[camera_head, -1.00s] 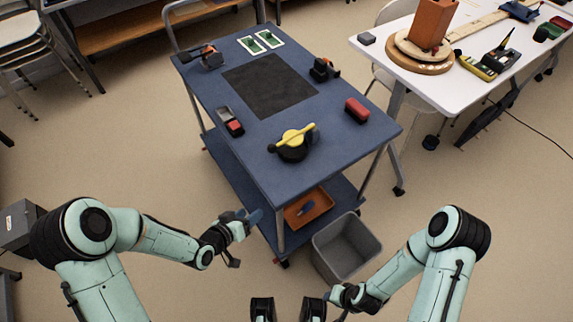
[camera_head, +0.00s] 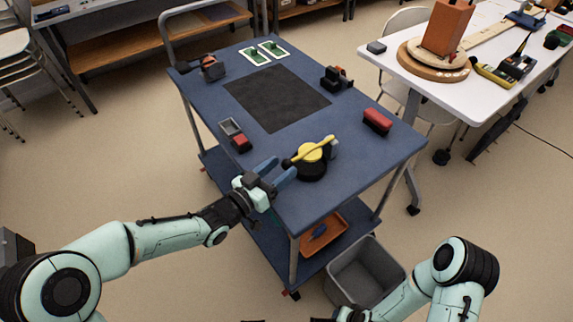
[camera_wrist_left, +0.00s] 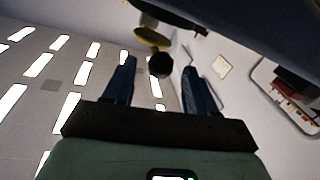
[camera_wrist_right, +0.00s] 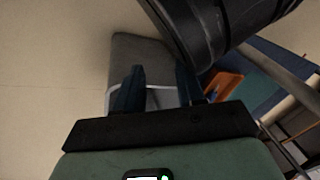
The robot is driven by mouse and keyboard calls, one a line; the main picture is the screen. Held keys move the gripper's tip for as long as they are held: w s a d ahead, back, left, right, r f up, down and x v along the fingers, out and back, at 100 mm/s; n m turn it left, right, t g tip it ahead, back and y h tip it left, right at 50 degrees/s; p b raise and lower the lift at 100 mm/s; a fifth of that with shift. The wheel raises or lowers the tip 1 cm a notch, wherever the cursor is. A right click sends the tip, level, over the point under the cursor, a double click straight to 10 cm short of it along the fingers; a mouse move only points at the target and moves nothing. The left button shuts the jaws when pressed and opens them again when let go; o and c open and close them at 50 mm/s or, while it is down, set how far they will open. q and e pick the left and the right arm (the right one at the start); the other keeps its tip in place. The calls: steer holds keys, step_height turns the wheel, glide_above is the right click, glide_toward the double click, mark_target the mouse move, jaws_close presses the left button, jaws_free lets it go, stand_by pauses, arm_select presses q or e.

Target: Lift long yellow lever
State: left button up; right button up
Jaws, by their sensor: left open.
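The long yellow lever (camera_head: 309,152) sits on a round black base (camera_head: 312,171) with a yellow hub, near the cart's front edge. A small grey-blue piece shows by its right end. My left gripper (camera_head: 278,171) is open and empty, just left of the lever's left end, with its blue fingers pointing toward it and apart from it. In the left wrist view, a yellow part (camera_wrist_left: 152,40) and a dark round shape, which I cannot identify surely, show beyond the spread fingers (camera_wrist_left: 155,85). My right gripper (camera_wrist_right: 158,90) is open and empty, low beside the cart.
The blue cart top (camera_head: 235,165) also holds a red block (camera_head: 377,121), a grey-and-red box (camera_head: 235,135), black clamp-like items and a dark mat (camera_head: 276,97). A grey bin (camera_head: 365,272) stands below at the front. A white table (camera_head: 400,65) is at right.

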mark_target(283, 167)
arm_select(q)
steer(key=shift+x, duration=1.5)
arm_select(e)
steer(key=shift+s+d+f, duration=0.1)
steer(key=shift+s+f, duration=0.4)
steer(key=shift+s, duration=0.1)
arm_select(q)
steer(key=shift+c, duration=0.4)
